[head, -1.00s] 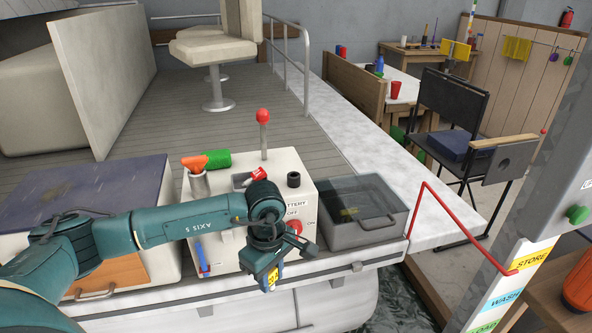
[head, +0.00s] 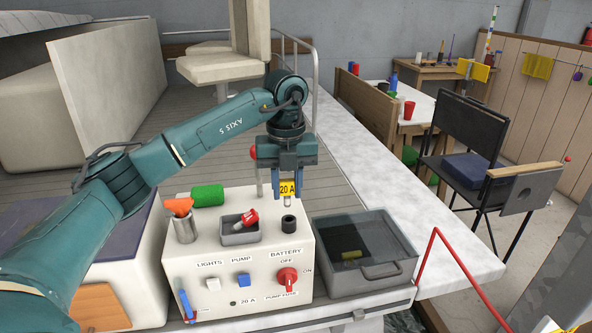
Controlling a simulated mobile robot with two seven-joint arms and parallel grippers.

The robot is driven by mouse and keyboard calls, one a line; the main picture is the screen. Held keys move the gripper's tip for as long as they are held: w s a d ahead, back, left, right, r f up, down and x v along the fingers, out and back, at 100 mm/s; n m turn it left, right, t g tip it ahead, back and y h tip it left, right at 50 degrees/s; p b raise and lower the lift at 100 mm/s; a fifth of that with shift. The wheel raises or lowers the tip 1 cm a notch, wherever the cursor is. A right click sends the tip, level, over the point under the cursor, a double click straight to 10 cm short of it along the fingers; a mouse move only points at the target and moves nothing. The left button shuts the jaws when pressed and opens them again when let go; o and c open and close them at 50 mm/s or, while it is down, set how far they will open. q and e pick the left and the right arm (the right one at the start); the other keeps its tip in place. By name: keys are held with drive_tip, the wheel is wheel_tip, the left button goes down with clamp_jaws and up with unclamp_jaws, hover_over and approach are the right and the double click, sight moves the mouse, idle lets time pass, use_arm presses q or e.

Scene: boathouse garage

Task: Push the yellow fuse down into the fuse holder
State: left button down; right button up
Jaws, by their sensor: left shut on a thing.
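My left gripper (head: 288,195) is shut on the yellow fuse (head: 288,188), which is marked 20 A. It holds the fuse upright, with the clear lower end pointing down. A short black round holder (head: 289,224) stands on top of the white console (head: 215,262), which looks like the fuse holder. The fuse's lower end is close above it in the picture; I cannot tell whether they touch. The console front has a white LIGHTS switch, a blue PUMP switch and a red BATTERY knob (head: 288,277). My right gripper is not in view.
On the console are a grey tray (head: 241,238) with a red-and-white item, a metal cup (head: 185,231) with an orange item, and a green cylinder (head: 207,195). A red-knobbed lever (head: 254,152) is partly behind my gripper.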

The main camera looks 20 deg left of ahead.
use_arm(q)
drive_tip(key=shift+w+r+n, duration=0.4)
drive_tip(key=shift+w+n, duration=0.1)
drive_tip(key=shift+s+r, duration=0.1)
drive_tip(key=shift+s, duration=0.1)
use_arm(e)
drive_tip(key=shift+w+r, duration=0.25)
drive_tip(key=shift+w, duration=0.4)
use_arm(q)
wheel_tip(320, 180, down, 2)
drive_tip(key=shift+f+b, duration=0.1)
drive_tip(key=shift+b, duration=0.35)
drive_tip(key=shift+f, duration=0.3)
drive_tip(key=shift+f+b, duration=0.3)
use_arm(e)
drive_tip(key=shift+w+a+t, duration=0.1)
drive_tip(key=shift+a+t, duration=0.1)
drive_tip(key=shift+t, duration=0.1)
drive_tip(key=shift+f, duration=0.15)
